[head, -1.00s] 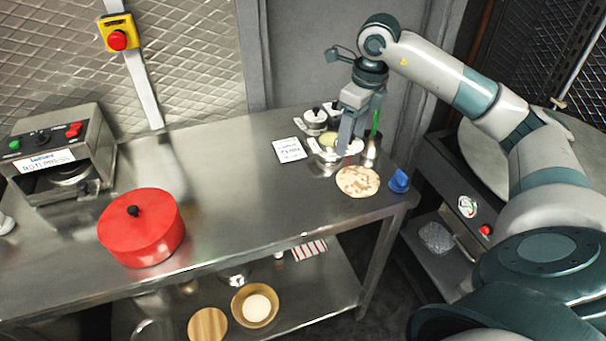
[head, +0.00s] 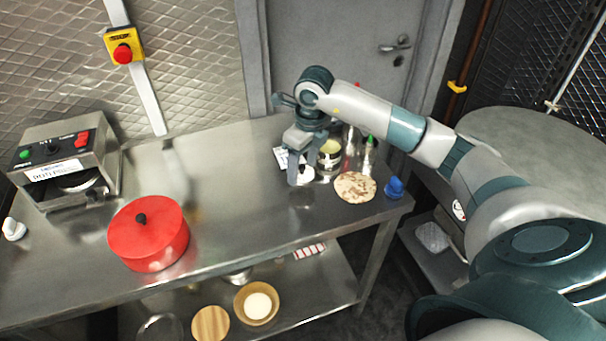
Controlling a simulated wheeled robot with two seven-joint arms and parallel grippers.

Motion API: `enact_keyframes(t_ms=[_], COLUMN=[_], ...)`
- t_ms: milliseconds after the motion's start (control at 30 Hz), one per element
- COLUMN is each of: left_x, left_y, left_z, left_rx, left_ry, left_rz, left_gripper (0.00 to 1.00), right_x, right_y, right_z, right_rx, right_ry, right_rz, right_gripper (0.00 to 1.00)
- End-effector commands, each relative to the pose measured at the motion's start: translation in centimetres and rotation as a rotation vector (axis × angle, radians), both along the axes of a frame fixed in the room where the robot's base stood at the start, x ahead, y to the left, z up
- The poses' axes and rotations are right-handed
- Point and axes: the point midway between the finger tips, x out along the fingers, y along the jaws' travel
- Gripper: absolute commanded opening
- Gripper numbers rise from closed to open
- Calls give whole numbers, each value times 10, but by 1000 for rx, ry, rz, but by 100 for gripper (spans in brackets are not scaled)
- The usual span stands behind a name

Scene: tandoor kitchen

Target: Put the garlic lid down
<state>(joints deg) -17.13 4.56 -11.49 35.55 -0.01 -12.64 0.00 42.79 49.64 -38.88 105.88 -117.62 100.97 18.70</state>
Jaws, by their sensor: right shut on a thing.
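My right gripper (head: 301,172) points down over the steel table and is shut on the garlic lid (head: 300,180), a small pale round lid. The lid is low over the tabletop, left of the pots; I cannot tell whether it touches the table. An uncovered steel pot (head: 329,160) with pale yellow contents stands just right of the gripper. My left gripper is not in view.
A flatbread (head: 355,187) lies right of the lid, with a blue object (head: 394,188) at the table's corner. A white card (head: 281,158) is partly behind the gripper. A red lidded pot (head: 148,236) stands left; the steel table (head: 235,195) between is clear.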

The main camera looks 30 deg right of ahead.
Motion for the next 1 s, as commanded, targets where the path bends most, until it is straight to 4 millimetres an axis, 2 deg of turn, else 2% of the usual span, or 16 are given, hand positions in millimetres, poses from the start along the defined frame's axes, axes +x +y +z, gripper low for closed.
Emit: enact_keyframes(t_ms=[233,500,967,1000], left_x=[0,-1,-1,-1], left_y=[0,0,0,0], left_z=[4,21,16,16], left_rx=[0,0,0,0], left_ry=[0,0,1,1], left_rz=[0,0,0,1], left_gripper=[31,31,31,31], right_x=[0,-1,0,0], right_y=[0,-1,-1,-1], right_z=[-4,-34,-43,-43], right_rx=[1,0,-1,-1], right_ry=[1,3,-1,-1], right_rz=[-1,-2,0,0], right_gripper=[36,36,36,60])
